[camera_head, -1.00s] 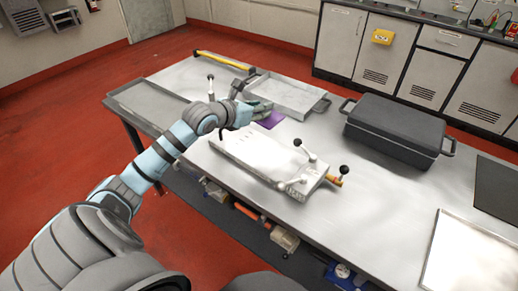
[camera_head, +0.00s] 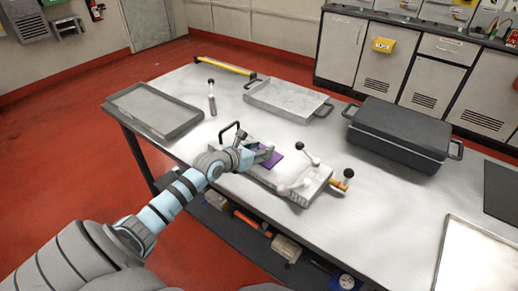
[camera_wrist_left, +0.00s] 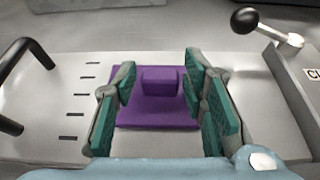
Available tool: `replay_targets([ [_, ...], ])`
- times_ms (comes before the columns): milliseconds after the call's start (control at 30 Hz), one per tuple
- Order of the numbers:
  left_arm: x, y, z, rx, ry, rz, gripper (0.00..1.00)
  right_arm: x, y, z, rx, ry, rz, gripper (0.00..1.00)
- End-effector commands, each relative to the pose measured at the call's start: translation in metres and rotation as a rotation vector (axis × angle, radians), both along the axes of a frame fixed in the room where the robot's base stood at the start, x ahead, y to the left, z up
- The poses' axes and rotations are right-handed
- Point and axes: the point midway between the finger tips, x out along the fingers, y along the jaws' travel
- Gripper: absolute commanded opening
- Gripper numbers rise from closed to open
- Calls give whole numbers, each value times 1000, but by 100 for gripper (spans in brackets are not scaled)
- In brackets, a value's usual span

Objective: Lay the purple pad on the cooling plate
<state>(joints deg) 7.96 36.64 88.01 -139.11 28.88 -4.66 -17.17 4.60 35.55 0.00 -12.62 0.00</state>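The purple pad (camera_head: 288,164) lies flat over the cooling plate (camera_head: 262,178), a pale slab with black-knobbed levers at its right end. In the left wrist view the pad (camera_wrist_left: 160,117) has a raised purple block in its middle and appears to rest on the plate (camera_wrist_left: 45,75). My left gripper (camera_head: 266,153) is above the pad. In the left wrist view its green-padded fingers (camera_wrist_left: 160,92) stand on either side of the block, with a visible gap on each side. My right gripper is not in view.
Black-knobbed levers (camera_head: 304,155) stand at the plate's right end, and a dark bar handle (camera_wrist_left: 14,85) at its left. A grey case (camera_head: 398,130), a shallow tray (camera_head: 285,100) and a dark-rimmed tray (camera_head: 155,110) stand around. Bare table lies between plate and case.

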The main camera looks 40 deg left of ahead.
Motion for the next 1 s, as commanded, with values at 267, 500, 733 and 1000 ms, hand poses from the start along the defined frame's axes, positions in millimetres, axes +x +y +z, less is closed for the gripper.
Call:
replay_targets([
  [267, 0, 0, 0, 0, 0, 0, 49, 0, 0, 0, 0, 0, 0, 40],
  [500, -17, 2, 11, 5, 4, 1, 49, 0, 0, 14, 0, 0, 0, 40],
  [733, -77, 2, 44, 5, 8, -1, 49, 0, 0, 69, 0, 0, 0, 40],
  [1000, -110, 2, 51, -1, 2, 0, 49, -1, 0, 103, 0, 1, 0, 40],
])
